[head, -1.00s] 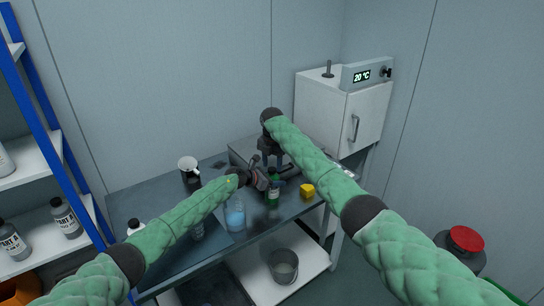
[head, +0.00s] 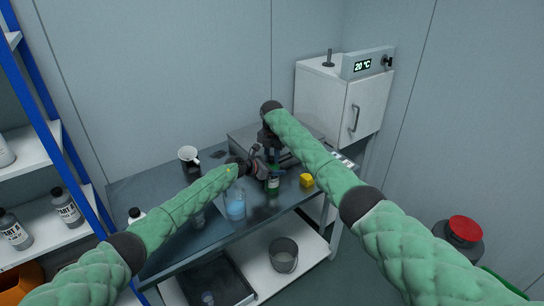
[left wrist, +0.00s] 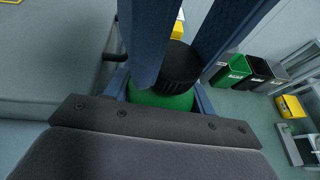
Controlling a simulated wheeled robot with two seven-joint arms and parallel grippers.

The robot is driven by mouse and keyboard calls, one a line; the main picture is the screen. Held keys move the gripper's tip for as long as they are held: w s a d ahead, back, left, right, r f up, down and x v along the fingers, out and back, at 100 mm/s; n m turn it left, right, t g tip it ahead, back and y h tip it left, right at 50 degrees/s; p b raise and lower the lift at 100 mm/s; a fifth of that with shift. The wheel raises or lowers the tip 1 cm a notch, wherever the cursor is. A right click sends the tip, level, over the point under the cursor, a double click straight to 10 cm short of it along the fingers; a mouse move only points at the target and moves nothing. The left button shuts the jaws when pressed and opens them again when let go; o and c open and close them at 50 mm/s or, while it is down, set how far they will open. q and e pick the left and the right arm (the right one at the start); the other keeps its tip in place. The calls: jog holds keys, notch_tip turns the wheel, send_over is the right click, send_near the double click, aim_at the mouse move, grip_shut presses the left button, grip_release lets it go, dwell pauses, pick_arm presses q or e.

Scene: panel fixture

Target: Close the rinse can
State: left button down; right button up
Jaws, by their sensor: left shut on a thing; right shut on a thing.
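The two grippers overlap in the head view, hiding the cap there.
A yellow cube (head: 306,181) stands just right of the can and a bottle of blue liquid (head: 236,207) to its left. A white cabinet (head: 322,101) stands at the back right. A bucket (head: 283,256) sits on the lower shelf.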

jog(key=m, duration=0.6)
jog(key=shift+a, duration=0.1)
jog(key=m, duration=0.7)
jog(key=o, duration=1.1)
jog(key=shift+r, duration=2.25)
jog(key=shift+c, duration=0.4)
